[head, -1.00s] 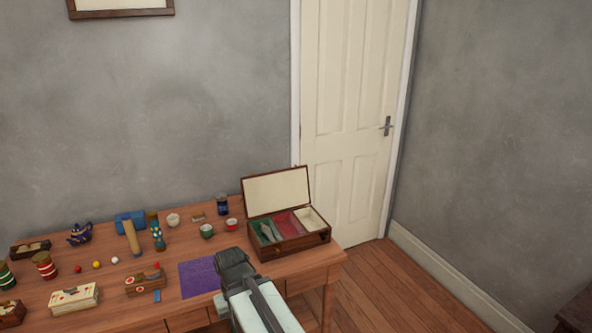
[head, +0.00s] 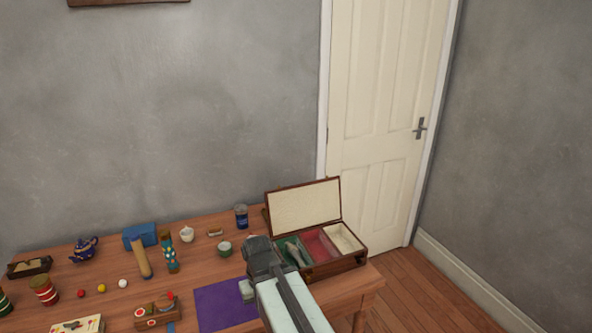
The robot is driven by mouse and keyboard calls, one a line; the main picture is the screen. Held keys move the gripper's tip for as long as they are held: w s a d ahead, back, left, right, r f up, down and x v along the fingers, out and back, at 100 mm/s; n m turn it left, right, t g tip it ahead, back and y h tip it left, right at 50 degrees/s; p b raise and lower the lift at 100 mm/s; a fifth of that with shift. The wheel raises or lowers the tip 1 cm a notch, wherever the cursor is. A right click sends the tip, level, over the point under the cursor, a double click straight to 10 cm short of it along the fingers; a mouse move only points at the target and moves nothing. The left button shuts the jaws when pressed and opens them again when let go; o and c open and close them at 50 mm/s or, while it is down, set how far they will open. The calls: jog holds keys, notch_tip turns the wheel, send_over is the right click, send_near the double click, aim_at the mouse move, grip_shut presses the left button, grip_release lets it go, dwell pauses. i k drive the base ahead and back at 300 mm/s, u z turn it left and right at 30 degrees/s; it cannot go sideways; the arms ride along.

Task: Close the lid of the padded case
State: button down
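The padded case (head: 352,262) is a dark wooden box at the right end of the table. Its lid (head: 304,207) stands open at the back, with a cream inner lining. Inside are green, red and cream compartments; a greyish object (head: 294,252) lies in the green one. My gripper (head: 262,250) is at the case's left front corner and hides part of it. I cannot tell whether it touches the case. Its fingers are not clear enough to show whether they are open or shut.
A closed white door (head: 380,130) stands behind the case.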

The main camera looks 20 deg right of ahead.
aim_at(302, 206)
jog(key=i, duration=1)
jog(key=u, duration=0.1)
